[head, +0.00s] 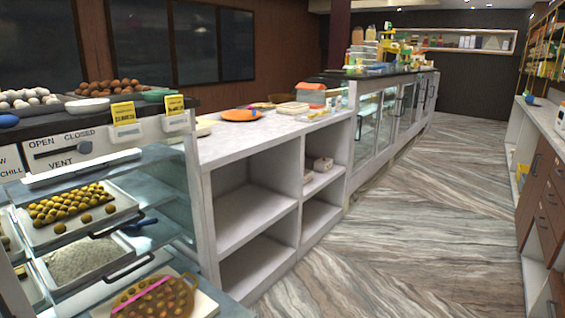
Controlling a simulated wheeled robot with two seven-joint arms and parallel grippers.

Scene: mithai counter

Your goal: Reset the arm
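Neither of my arms nor grippers shows in the head view. The view looks along a mithai counter. At the left is a display case (160,165) with a white handle bar (84,165) and a vent panel marked OPEN and CLOSED (75,146). Inside the case are a tray of round yellow sweets (70,205), a tray of pale crumbly stuff (82,262) and a brown, dotted item with a pink strip (155,298).
A white counter (265,137) with open shelves holds an orange plate (240,115) and an orange-lidded container (311,94). Glass cases (385,115) continue behind it. Wooden cabinets (540,195) line the right. The floor (400,225) between is clear.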

